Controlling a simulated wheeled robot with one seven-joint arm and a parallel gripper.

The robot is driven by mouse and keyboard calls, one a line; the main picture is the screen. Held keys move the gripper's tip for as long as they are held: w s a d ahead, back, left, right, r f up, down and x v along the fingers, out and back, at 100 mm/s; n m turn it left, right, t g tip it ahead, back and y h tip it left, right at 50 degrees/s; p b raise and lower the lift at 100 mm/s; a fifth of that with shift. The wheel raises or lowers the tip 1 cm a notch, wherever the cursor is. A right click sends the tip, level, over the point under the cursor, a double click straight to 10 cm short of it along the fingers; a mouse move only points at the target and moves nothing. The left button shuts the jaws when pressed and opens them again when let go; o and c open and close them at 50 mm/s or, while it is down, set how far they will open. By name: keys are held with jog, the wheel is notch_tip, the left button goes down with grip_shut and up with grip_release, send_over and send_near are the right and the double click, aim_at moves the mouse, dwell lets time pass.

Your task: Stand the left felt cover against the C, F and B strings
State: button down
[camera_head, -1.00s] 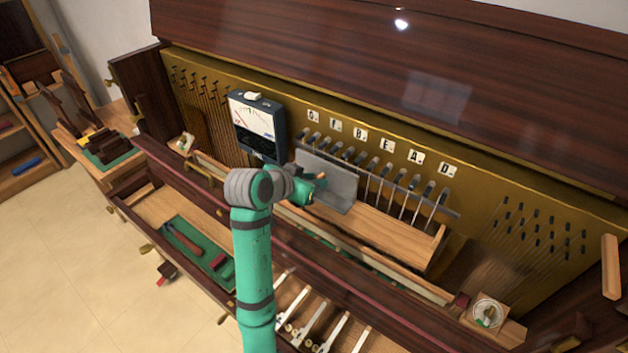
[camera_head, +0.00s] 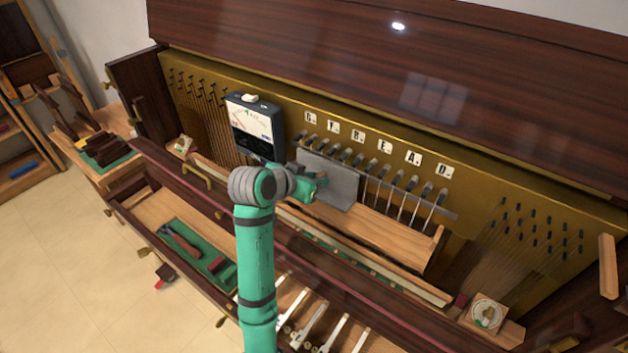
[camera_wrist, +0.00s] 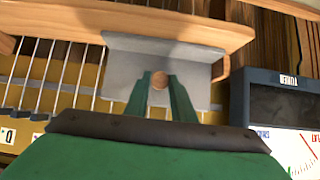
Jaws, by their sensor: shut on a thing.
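The grey felt cover (camera_head: 342,184) is a flat plate standing in front of the left strings, below the first letter tiles. In the wrist view the cover (camera_wrist: 120,72) has a bent lip along one edge and a round wooden knob (camera_wrist: 160,79). My gripper (camera_head: 318,181) is shut on this knob, with green fingers on both sides of it in the wrist view. The strings (camera_head: 384,190) right of the cover are bare; those behind it are hidden below their tuning pins. I cannot tell whether the cover touches the strings.
A meter (camera_head: 254,128) stands close left of the cover. A wooden shelf (camera_head: 385,236) runs below the cover and strings, with a raised end at right. Letter tiles (camera_head: 388,145) sit above the pins. A green tool mat (camera_head: 196,250) lies at lower left.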

jog(key=shift+w+d, duration=0.1)
jog(key=shift+w, duration=0.05)
jog(key=c, duration=1.4)
grip_release()
jog(key=shift+c, duration=0.2)
jog(key=s+a+r, duration=0.2)
jog(key=s+a, duration=0.2)
jog(key=s, duration=0.2)
jog(key=shift+s+a, duration=0.2)
jog(key=shift+a, duration=0.15)
jog(key=shift+w, duration=0.1)
